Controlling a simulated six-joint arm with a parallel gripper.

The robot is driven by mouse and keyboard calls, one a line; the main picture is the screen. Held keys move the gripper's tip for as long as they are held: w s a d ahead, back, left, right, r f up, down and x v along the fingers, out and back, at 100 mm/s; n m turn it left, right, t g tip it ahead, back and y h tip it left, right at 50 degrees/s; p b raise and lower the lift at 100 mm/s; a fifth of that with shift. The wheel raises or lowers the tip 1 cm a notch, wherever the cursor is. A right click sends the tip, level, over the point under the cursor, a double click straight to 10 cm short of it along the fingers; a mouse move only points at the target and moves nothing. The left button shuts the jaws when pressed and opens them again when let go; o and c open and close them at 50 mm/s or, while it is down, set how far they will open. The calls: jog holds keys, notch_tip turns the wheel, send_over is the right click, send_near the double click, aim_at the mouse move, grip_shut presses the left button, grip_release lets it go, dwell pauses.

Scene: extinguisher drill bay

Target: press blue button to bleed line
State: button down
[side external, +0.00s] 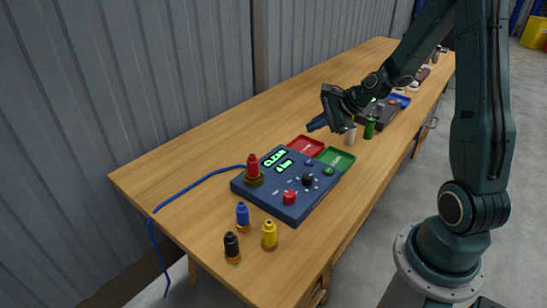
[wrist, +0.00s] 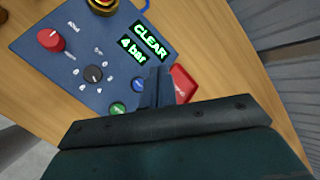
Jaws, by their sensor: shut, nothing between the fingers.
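The dark blue control panel (side external: 265,191) lies on the table with a lit display (side external: 279,161) reading "CLEAR 4 bar". Its small blue button (side external: 309,162) is near the edge by the coloured trays. In the wrist view the blue button (wrist: 138,84) shows just left of my fingers, beside the green button (wrist: 117,108). My gripper (side external: 312,126) is shut and empty. It is raised above the table past the panel's tray-side edge, apart from the button. In the wrist view my gripper (wrist: 156,72) overlaps the panel's edge near the display.
Red (side external: 305,145) and green (side external: 342,156) trays lie behind. Blue, black and yellow bottles (side external: 269,236) stand in front; white and green ones (side external: 369,129) behind.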

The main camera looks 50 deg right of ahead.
aim_at(313, 162)
jog(key=shift+w+d+f+m, duration=0.1)
jog(key=shift+d+f+m, duration=0.3)
jog(key=shift+d+m, duration=0.2)
jog(key=shift+a+f, duration=0.1)
jog(key=shift+f, duration=0.1)
jog(key=shift+f, duration=4.2)
jog(key=shift+f, duration=0.9)
jog(key=shift+r, duration=0.9)
jog(key=shift+r, duration=0.1)
jog(key=shift+r, duration=2.4)
